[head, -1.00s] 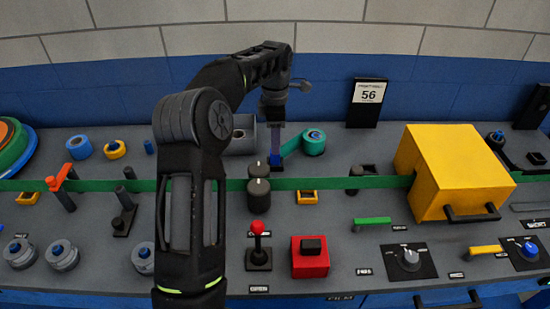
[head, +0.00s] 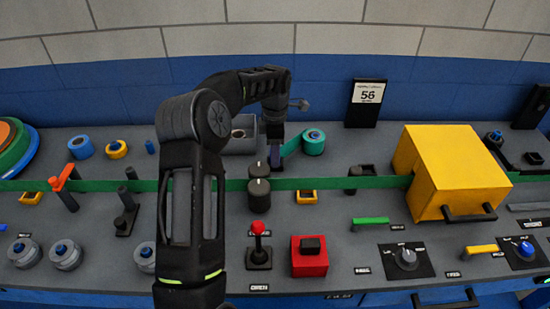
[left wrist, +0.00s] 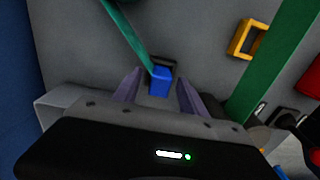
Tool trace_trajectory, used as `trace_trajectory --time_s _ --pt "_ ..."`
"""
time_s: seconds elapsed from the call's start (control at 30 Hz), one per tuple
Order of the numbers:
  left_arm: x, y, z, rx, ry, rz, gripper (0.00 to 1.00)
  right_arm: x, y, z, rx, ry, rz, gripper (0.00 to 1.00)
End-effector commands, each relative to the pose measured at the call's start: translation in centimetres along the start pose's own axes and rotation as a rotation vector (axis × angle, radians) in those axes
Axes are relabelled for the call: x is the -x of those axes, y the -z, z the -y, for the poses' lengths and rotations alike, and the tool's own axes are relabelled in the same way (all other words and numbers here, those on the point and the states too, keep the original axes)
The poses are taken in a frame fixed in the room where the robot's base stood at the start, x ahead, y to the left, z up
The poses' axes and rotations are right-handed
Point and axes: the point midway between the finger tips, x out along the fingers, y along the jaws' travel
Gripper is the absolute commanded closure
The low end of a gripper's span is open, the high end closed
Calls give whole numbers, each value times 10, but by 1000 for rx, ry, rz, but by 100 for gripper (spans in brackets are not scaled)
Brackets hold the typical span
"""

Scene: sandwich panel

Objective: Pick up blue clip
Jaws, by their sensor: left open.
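The blue clip (left wrist: 160,84) shows in the left wrist view, at the end of a green strip (left wrist: 128,36) and in front of a dark slot. My left gripper (left wrist: 160,78) is open, with one purple finger on each side of the clip and visible gaps between. In the head view my left gripper (head: 275,154) points down at the back of the panel, left of the green tape roll (head: 314,140). The clip is hidden behind the gripper there. My right gripper is in neither view.
A grey block (head: 240,140) stands close beside the gripper. A long green band (head: 330,183) crosses the panel in front, with dark rollers (head: 259,195) on it. A yellow box (head: 455,170) stands to the right, and a blue wall is behind.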

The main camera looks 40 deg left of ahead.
Motion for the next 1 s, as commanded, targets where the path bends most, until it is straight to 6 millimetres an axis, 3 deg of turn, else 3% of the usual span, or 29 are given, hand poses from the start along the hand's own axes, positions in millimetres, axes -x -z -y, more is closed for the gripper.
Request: trace_trajectory --time_s 0.4,1.0 --pt "1 0 0 0 -1 0 51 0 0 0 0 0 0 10" --pt "1 0 0 0 -1 0 100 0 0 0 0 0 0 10"
